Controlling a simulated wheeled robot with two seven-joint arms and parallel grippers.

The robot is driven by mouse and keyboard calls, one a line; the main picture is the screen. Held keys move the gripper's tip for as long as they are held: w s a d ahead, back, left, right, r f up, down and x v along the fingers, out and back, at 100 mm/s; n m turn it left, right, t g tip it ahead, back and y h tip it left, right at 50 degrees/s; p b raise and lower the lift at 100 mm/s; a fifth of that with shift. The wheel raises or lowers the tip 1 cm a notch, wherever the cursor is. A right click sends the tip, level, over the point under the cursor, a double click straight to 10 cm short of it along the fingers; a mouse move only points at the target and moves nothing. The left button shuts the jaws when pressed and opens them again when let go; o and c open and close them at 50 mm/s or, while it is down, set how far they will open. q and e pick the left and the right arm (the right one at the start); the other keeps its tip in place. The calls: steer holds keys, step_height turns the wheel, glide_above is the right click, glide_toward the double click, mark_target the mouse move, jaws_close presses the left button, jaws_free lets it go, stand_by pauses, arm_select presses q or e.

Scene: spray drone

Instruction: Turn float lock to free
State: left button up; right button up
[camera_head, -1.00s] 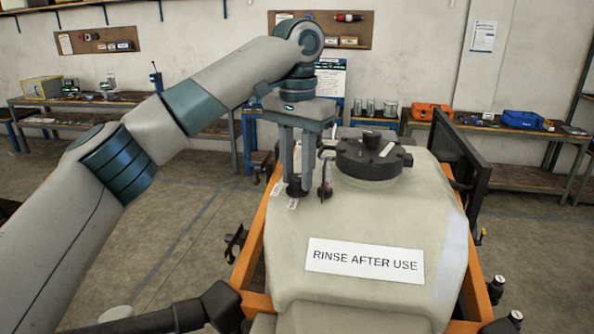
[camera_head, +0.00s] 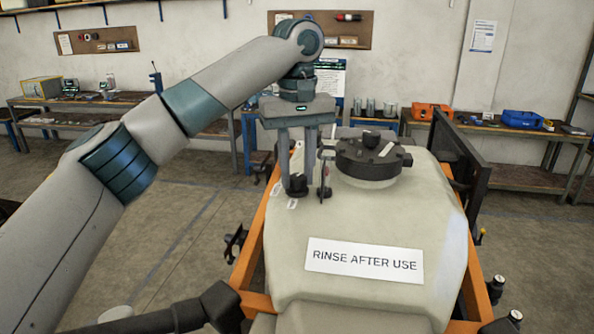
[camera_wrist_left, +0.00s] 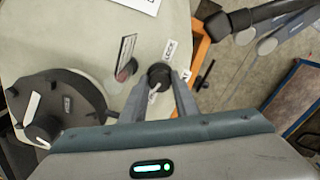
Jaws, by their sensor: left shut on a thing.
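The float lock knob (camera_head: 296,188) is a small black round knob on the left top of the pale tank (camera_head: 350,225). In the left wrist view the knob (camera_wrist_left: 159,73) sits between the fingertips. My left gripper (camera_head: 298,180) points down from above and is shut on the knob. In the wrist view a LOCK label (camera_wrist_left: 170,49) lies just beyond the knob. A second small label (camera_wrist_left: 153,93) shows between the fingers; its text is too small to read. The knob's pointer direction is hidden or too small to tell. My right gripper is not in view.
A black tank lid (camera_head: 368,157) stands close right of the gripper. A small upright tagged part (camera_head: 325,188) is just beside the knob. An orange frame (camera_head: 250,262) surrounds the tank, with a dark panel (camera_head: 460,165) at right. Benches line the back wall.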

arm_select(q)
steer(key=shift+r+n, duration=0.15)
steer(key=shift+n, duration=1.15)
steer(key=o, duration=1.1)
steer(key=shift+w, duration=0.1)
steer(key=shift+c, duration=0.2)
